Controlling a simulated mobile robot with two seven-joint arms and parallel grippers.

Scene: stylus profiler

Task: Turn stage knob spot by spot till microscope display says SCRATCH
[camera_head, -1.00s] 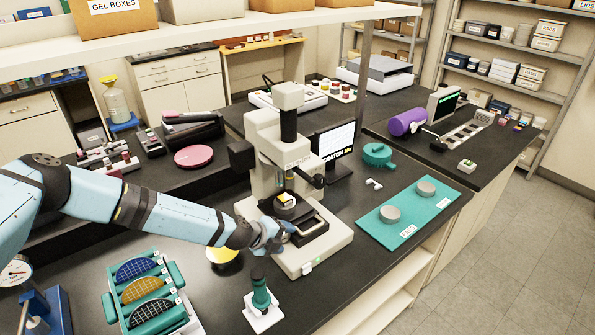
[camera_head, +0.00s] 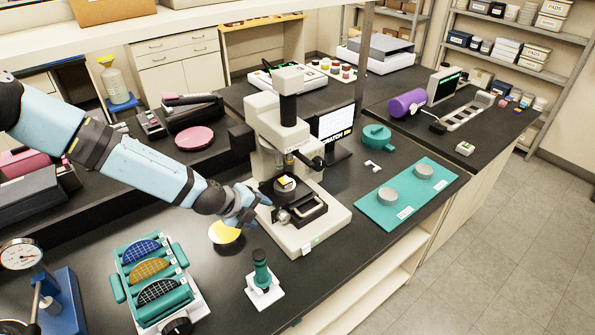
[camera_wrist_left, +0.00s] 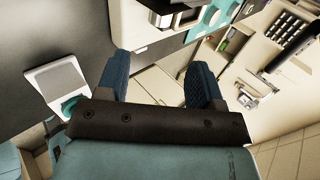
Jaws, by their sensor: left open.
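A round silver stage knob (camera_head: 283,216) shows at the stage's left front. The microscope display (camera_head: 335,128) behind it shows a line plot above a label; its readable letters are "RATCH", the start being hidden by the microscope. My left gripper (camera_head: 243,208) is just left of the knob, apparently apart from it. In the left wrist view its two blue fingers (camera_wrist_left: 163,78) are spread with nothing between them. My right gripper is not seen.
A green-handled stamp-like tool (camera_head: 262,272) stands in front of the microscope, and a yellow-and-white disc (camera_head: 225,233) lies to the left. A rack of patterned wafers (camera_head: 155,280) is at the front left. A teal mat (camera_head: 410,195) with two grey discs lies right.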

